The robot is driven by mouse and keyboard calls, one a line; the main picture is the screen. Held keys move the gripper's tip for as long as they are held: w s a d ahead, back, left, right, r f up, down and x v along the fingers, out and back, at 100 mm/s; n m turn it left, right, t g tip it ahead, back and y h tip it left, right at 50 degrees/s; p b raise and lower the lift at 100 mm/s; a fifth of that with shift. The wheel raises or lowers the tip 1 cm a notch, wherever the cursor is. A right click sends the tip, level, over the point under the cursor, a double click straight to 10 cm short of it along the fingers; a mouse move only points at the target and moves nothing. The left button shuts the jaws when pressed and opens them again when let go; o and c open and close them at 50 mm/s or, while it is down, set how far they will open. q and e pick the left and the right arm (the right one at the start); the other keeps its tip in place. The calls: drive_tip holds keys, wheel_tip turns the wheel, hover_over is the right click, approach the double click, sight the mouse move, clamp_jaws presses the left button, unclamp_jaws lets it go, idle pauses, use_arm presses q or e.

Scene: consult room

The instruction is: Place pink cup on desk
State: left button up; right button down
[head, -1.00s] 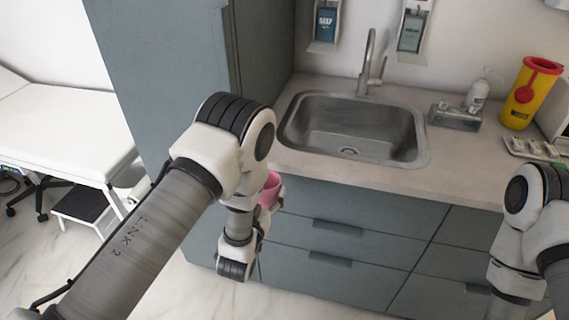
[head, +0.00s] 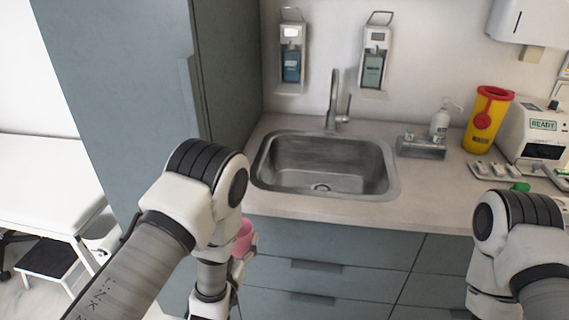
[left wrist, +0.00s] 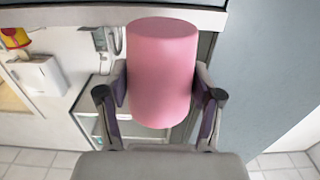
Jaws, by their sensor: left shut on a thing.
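The pink cup (left wrist: 160,75) fills the middle of the left wrist view, between the two fingers of my left gripper (left wrist: 160,100), which is shut on its sides. In the head view the cup (head: 243,238) shows partly behind my left arm, in front of the drawers and below the counter edge. My left gripper is mostly hidden by the arm there. The desk is the light counter (head: 425,200) with a sink. My right arm is at the lower right of the head view, but its gripper is out of frame.
The steel sink (head: 322,165) takes up the left of the counter. A pump bottle (head: 440,120), a yellow container (head: 487,122), a tray (head: 495,172) and a white device (head: 535,135) stand right of it. A tall cabinet (head: 125,80) is at left.

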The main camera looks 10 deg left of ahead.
use_arm(q)
drive_tip(key=shift+s+r, duration=0.35)
drive_tip(key=shift+s, duration=0.2)
drive_tip(key=shift+s+r, duration=0.3)
drive_tip(key=shift+s, duration=0.25)
drive_tip(key=s+d+r+m+g+h, duration=0.45)
drive_tip(key=s+d+m+h, duration=0.35)
drive_tip(key=d+h, duration=0.45)
drive_tip(key=shift+w+d+f+m+g+h, duration=0.4)
drive_tip(key=shift+f+m+g+h, duration=0.45)
drive_tip(key=shift+m+g, duration=0.95)
drive_tip(key=shift+w+d+f+m+g+h, duration=0.25)
drive_tip(key=shift+w+f+m+g+h, duration=0.65)
drive_tip(key=shift+g, duration=1.4)
drive_tip(key=shift+w+d+f+m+g+h, duration=0.1)
drive_tip(key=shift+d+f+m+g+h, duration=0.5)
drive_tip(key=shift+m+g, duration=1.4)
